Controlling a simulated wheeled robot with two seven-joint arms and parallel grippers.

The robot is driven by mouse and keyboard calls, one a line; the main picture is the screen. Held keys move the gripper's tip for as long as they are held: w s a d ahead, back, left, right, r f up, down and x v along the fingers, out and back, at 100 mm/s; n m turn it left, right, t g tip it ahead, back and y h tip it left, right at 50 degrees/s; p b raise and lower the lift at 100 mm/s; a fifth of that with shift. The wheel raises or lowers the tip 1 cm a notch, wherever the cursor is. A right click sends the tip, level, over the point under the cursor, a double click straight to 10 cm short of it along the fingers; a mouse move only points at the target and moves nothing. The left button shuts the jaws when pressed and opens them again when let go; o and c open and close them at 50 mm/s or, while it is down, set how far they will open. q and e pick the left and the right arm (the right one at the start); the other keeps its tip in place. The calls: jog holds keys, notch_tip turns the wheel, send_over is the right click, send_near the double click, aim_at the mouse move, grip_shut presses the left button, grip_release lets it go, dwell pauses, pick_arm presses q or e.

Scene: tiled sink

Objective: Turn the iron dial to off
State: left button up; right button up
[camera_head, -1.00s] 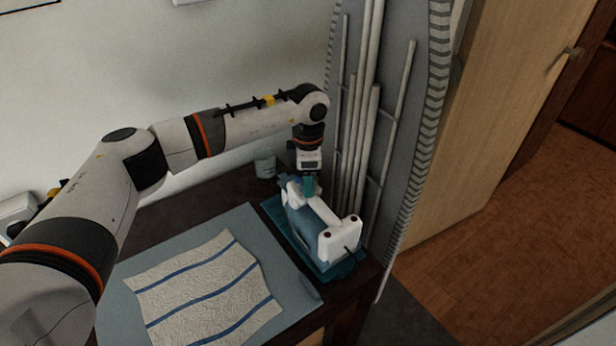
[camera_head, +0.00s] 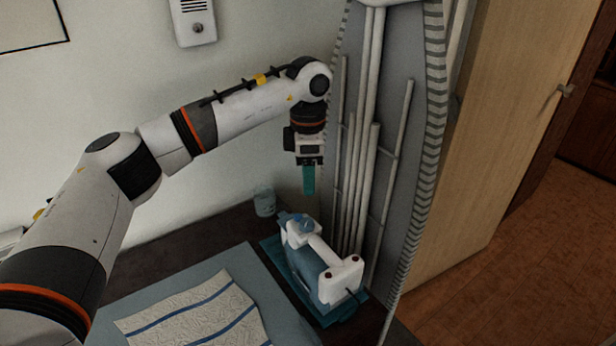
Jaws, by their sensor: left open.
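The iron (camera_head: 328,270), white and blue, stands on a teal tray (camera_head: 352,306) at the right end of the dark table. Its blue dial (camera_head: 304,224) shows on the top of its far end, but its pointer setting is too small to read. My left gripper (camera_head: 308,192) points down above the dial, clear of the iron, open and empty. Its teal fingers overlap in this view. My right gripper is not in view.
A folded ironing board (camera_head: 398,120) leans upright close behind and right of the iron. A glass (camera_head: 265,202) stands left of the iron. A striped cloth (camera_head: 200,318) lies on a blue mat (camera_head: 205,272) in front.

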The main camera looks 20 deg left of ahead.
aim_at(306, 221)
pick_arm(q)
jog(key=f+m+p, duration=0.3)
jog(key=f+m, duration=0.2)
jog(key=f, duration=0.1)
jog(key=f+m+p, duration=0.4)
jog(key=f+m, duration=0.1)
jog(key=f, duration=0.1)
jog(key=shift+a+f, duration=0.1)
jog(key=shift+a, duration=0.1)
dwell(0.3)
